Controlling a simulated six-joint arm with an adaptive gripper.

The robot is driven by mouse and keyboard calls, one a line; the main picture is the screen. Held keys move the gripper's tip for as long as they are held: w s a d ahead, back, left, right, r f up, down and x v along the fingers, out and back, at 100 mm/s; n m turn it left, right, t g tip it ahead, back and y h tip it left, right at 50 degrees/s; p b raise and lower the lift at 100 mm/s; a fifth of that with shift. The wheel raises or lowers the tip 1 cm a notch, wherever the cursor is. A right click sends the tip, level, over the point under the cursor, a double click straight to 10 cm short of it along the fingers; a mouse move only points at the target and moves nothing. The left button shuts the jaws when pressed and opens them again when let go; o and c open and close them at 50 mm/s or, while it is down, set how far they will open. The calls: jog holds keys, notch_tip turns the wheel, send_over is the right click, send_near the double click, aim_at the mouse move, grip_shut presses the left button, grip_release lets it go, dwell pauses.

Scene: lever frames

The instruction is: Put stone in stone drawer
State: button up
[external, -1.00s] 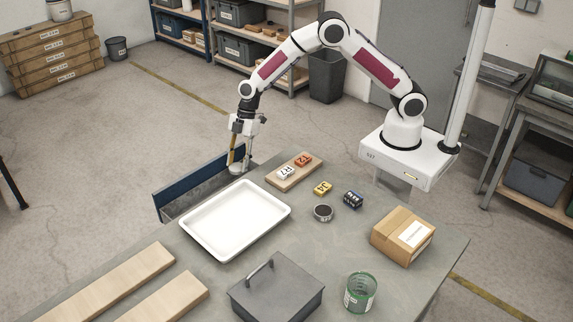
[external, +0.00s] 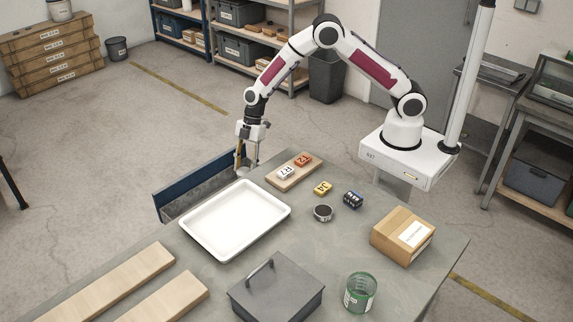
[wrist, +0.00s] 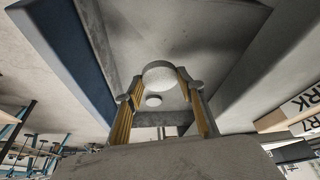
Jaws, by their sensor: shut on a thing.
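My gripper (external: 245,164) is at the far end of the open drawer, by the table's back left corner. In the wrist view its yellow fingers (wrist: 161,88) are closed on a round, pale grey stone (wrist: 159,74). The stone shows only as a small pale shape in the external view (external: 242,171). The drawer has a blue front panel (external: 198,182) and a grey inside (external: 207,195). In the wrist view the blue panel (wrist: 68,55) is at the left and the drawer floor lies beyond the stone. I cannot tell the stone's height above it.
A white tray (external: 236,252) lies beside the drawer. A wooden board (external: 279,184) with labelled blocks is right of my gripper.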

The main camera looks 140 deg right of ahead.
jog(key=shift+f, duration=2.7)
jog(key=shift+f, duration=1.9)
jog(key=shift+f, duration=0.15)
jog(key=o, duration=1.1)
jog(key=shift+r, duration=0.2)
jog(key=shift+v, duration=5.95)
